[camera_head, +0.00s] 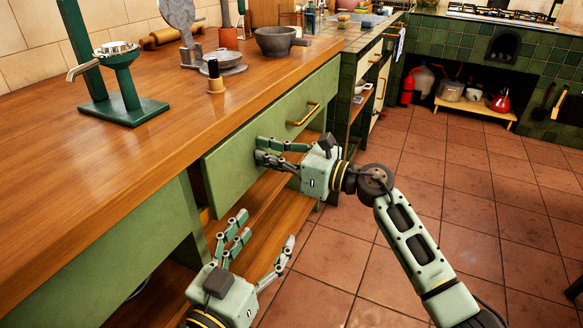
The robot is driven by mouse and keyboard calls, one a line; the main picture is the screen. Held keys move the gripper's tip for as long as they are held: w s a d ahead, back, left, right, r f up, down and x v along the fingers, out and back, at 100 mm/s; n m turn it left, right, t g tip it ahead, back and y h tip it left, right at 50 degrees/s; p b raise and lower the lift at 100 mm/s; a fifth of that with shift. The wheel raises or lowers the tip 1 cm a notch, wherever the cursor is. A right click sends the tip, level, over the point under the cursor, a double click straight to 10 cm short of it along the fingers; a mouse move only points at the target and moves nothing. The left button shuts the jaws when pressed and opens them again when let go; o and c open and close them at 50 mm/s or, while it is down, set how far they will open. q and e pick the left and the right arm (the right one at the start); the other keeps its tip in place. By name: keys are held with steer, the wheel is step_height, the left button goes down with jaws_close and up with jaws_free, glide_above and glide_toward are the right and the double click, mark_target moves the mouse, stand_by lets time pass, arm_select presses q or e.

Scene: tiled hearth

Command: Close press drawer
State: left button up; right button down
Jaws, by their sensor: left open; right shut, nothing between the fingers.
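The drawer's green front (228,163) with a brass handle (303,115) is under the wooden worktop. Its left edge seems to stand a little proud of the green panel beside it; how far it is out is hard to tell. My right gripper (259,151) is shut and empty, its fingertips at the lower middle of the drawer front, left of and below the handle. They look to be touching it or very close. My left gripper (266,229) is open and empty, lower down, in front of the wooden shelf and apart from the drawer.
On the worktop (180,105) stand a green press (124,90), a small wooden-based tool (215,80), a metal tortilla press (225,62) and a grey mortar (279,41). A lower shelf (255,228) lies beneath the drawer. The tiled floor (345,250) to the right is clear.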

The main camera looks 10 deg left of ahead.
mark_target(257, 177)
steer(key=x, duration=0.3)
steer(key=shift+b, duration=0.3)
steer(key=shift+a, duration=0.15)
arm_select(q)
steer(key=r+t, duration=0.2)
steer(key=r, duration=0.1)
steer(key=d+r+h, duration=0.1)
steer(key=r, duration=0.1)
steer(key=shift+t, duration=0.4)
arm_select(e)
steer(key=shift+r, duration=0.1)
